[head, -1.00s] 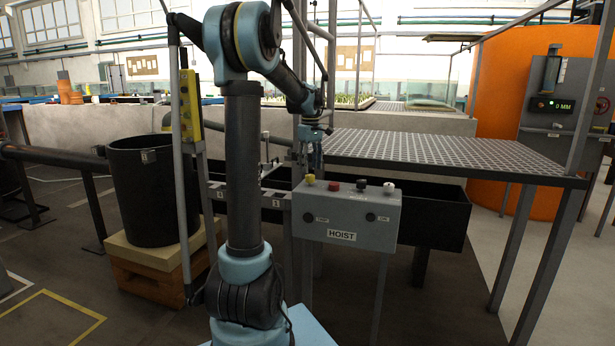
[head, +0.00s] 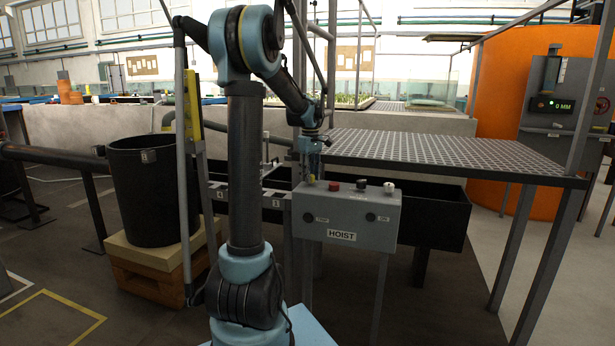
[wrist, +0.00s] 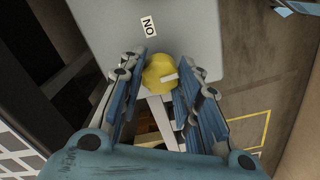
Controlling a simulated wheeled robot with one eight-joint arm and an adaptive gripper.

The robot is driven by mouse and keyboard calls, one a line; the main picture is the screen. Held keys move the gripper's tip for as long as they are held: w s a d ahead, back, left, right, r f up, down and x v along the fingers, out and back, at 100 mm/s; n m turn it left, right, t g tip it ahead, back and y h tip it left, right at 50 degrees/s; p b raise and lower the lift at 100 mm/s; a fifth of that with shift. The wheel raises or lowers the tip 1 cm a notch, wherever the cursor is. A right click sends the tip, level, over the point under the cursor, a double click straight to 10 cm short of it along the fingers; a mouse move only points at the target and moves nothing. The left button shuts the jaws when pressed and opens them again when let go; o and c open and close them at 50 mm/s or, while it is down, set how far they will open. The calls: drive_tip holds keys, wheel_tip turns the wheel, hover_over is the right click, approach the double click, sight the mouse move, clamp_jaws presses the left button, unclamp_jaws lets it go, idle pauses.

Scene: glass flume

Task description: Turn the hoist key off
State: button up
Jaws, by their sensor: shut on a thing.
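The hoist control box (head: 345,215) is a grey sloped box with a white HOIST label on its front. A round yellow key knob (wrist: 158,72) sits on its top at the left end. It carries a white pointer bar, which lies nearly crosswise in the wrist view, not towards the ON label (wrist: 149,26). My gripper (wrist: 161,80) is shut on the yellow knob, one blue-padded finger on each side. In the head view my gripper (head: 311,176) comes down from above and hides most of the knob.
A red button (head: 334,186), a black knob (head: 361,185) and a pale knob (head: 388,188) stand along the box top to the right. A perforated metal walkway (head: 440,150) lies behind. A black bin (head: 150,190) stands at left.

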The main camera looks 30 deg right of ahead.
drive_tip(key=shift+m, duration=0.5)
drive_tip(key=o, duration=1.1)
drive_tip(key=shift+c, duration=0.2)
wheel_tip(320, 180, up, 12)
